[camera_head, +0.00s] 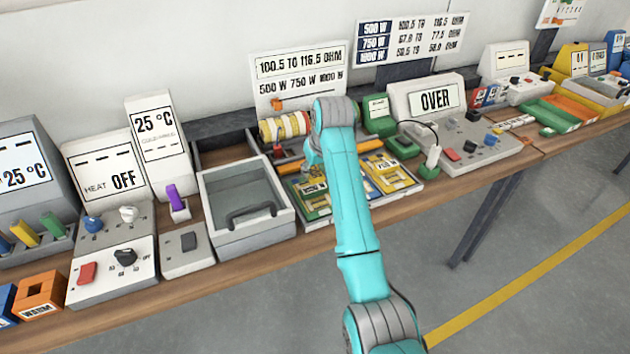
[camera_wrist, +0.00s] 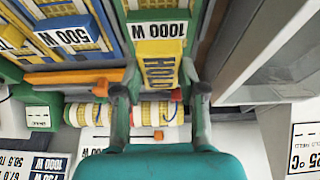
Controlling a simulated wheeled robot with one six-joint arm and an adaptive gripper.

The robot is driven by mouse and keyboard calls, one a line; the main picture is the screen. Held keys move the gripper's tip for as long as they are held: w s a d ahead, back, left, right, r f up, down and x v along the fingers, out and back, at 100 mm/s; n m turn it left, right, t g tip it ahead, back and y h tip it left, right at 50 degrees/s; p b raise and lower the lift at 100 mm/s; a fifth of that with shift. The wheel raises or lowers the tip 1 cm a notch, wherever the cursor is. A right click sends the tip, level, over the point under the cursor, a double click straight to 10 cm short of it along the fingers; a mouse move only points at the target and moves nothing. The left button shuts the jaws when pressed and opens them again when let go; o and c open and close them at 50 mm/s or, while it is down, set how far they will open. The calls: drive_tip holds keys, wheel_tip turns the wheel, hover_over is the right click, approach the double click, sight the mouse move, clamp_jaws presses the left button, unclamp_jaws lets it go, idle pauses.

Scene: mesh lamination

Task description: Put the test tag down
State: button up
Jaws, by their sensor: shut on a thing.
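The test tag, a yellow plate marked HOLD (camera_wrist: 158,70), is between the fingers of my gripper (camera_wrist: 160,92) in the wrist view. My gripper is shut on it. In the head view my gripper (camera_head: 314,168) is low over the green panel (camera_head: 302,187), and my arm hides most of the tag.
A blue-framed panel marked 500 W (camera_wrist: 75,35) lies alongside. A grey lidded box (camera_head: 245,240) stands to the left, and a meter showing OVER (camera_head: 436,100) to the right. Striped rolls (camera_head: 284,127) and an orange bar (camera_head: 291,165) are behind.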

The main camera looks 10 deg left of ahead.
sight(315, 190)
drive_tip(key=shift+f, duration=2.2)
drive_tip(key=shift+f, duration=0.1)
drive_tip(key=o, duration=1.1)
drive_tip(key=v, duration=1.2)
drive_tip(key=shift+s, duration=0.1)
